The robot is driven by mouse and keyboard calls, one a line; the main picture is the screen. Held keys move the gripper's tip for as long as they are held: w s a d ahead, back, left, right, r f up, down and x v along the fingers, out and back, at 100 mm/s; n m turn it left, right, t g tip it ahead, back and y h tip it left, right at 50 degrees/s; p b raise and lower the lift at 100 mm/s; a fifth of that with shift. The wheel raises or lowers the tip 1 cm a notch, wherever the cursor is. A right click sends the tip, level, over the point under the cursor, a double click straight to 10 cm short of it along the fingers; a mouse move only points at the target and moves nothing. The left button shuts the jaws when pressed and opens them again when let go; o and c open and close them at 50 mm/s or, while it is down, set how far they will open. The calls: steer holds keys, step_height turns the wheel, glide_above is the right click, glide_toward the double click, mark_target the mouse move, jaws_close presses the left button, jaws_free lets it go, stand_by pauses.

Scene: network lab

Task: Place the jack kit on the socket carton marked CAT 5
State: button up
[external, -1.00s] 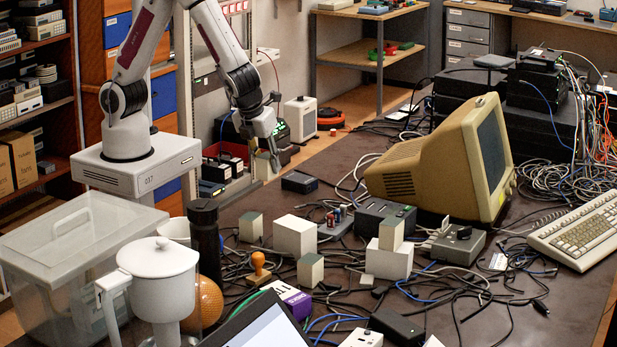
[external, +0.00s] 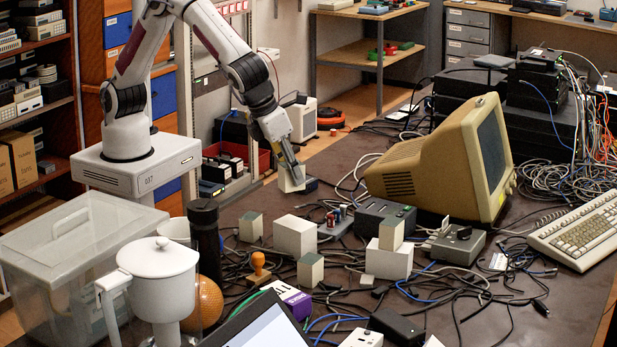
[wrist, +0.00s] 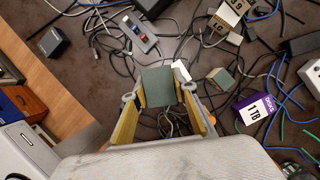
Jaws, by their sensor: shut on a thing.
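My gripper (external: 292,178) is shut on a small pale box with a grey-green top (wrist: 158,86). It holds this box near the table's far left edge, in front of a small dark box. No label on the held box is readable, so I cannot confirm it is the jack kit. Two white cartons stand mid-table: one on the left (external: 295,238) and one on the right (external: 386,263). The right one bears a small green-topped box (external: 391,233). I cannot read CAT 5 on either. In the wrist view the held box hides most of what lies behind it.
Other green-topped boxes (external: 251,227) (external: 310,271), a wooden stamp (external: 259,268) and a purple box (wrist: 257,108) stand nearby. Loose cables cover much of the table. A beige monitor (external: 430,165) stands behind right; a tall black flask (external: 205,240) stands front left.

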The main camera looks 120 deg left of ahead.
mark_target(295, 189)
steer(key=shift+w+d+r+m, duration=0.25)
steer(key=shift+w+r, duration=0.1)
steer(key=shift+r, duration=0.1)
steer(key=shift+w+d+r+m, duration=0.15)
steer(key=shift+w+r+m, duration=0.1)
steer(key=shift+w+r, duration=0.15)
steer(key=shift+r+m, duration=0.25)
steer(key=shift+m, duration=0.05)
steer(key=shift+s+m+h, duration=0.1)
steer(key=shift+m+h, duration=0.2)
steer(key=shift+m, duration=0.1)
steer(key=shift+t, duration=0.3)
steer(key=shift+f, duration=3.15)
steer(key=shift+f, duration=1.85)
steer(key=shift+f, duration=0.2)
